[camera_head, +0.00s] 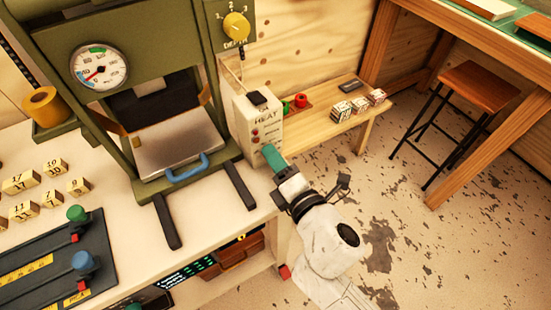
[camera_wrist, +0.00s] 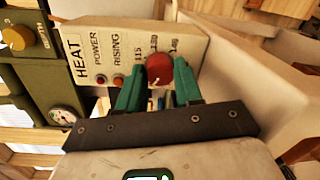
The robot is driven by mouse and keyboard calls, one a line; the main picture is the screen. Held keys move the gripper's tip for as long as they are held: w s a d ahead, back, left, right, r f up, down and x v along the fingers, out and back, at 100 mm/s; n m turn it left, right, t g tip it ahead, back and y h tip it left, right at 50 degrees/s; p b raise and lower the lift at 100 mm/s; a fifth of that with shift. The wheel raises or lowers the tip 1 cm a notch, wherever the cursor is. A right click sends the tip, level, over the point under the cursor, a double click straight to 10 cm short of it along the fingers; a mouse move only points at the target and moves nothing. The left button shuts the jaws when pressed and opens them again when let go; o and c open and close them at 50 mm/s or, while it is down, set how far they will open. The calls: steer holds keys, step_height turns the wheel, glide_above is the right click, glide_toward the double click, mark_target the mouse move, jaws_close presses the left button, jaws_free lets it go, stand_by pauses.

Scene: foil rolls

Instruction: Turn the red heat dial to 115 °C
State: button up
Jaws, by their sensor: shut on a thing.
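The red heat dial (camera_wrist: 159,66) is on the cream HEAT box, shown in the wrist view between my two green fingers. My gripper (camera_wrist: 158,82) is shut on the dial, with one finger on each side. A small pale mark shows near the dial's lower edge; where the pointer aims is unclear. In the head view the HEAT box (camera_head: 266,118) stands at the press's right side, and my gripper (camera_head: 269,156) hides the dial.
The green press with its round gauge (camera_head: 99,66) and yellow depth knob (camera_head: 236,27) stands left of the box. Two small lamps (camera_wrist: 110,81) sit on the box face. A low wooden bench (camera_head: 330,116) with stamped blocks and a stool (camera_head: 478,88) are to the right.

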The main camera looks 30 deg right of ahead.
steer(key=m, duration=0.4)
steer(key=shift+d, duration=0.1)
steer(key=m+y, duration=0.1)
steer(key=m, duration=0.2)
steer(key=shift+m, duration=0.4)
steer(key=m, duration=0.4)
steer(key=shift+d+f, duration=0.1)
steer(key=shift+m+y, duration=0.3)
steer(key=shift+m, duration=1.7)
steer(key=shift+f, duration=0.1)
steer(key=o, duration=1)
steer(key=shift+o, duration=0.2)
steer(key=shift+s, duration=0.1)
